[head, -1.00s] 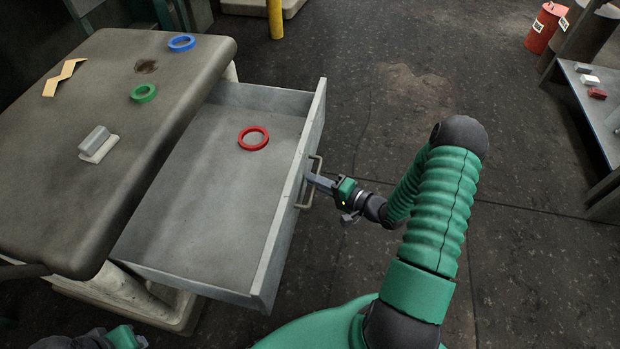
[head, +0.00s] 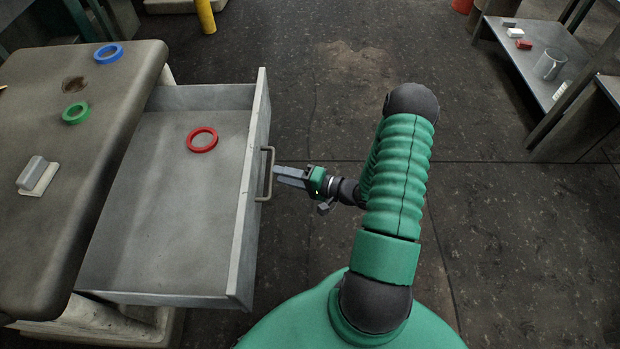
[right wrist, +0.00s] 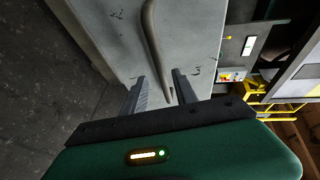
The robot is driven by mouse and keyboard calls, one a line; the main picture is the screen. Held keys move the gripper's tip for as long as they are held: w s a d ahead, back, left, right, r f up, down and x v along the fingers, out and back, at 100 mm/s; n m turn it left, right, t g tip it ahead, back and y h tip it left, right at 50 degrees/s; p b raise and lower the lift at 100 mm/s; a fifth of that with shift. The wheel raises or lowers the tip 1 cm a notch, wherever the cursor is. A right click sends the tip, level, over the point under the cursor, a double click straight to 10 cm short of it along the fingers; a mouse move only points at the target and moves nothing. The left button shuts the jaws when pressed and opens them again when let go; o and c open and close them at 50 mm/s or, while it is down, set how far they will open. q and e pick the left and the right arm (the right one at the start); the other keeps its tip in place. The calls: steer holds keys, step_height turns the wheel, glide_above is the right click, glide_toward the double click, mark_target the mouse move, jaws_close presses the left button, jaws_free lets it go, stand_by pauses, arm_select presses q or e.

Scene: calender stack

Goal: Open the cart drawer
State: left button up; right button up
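The cart drawer (head: 165,225) is grey and stands pulled out from the right side of the cart (head: 120,110). A red ring (head: 202,140) lies inside it. The drawer's handle (head: 267,174) is a bar on its front face; it also shows in the right wrist view (right wrist: 153,38). My left gripper is out of view.
The cart top carries a blue ring (head: 108,53), a green ring (head: 76,113) and a small grey block on a pale base (head: 38,177). A metal table (head: 545,60) with a mug (head: 549,64) stands at the far right. The dark floor right of the drawer is clear.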

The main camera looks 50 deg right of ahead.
steer(key=p+v, duration=0.2)
steer(key=v, duration=1)
steer(key=shift+s, duration=0.25)
steer(key=shift+d+f, duration=0.15)
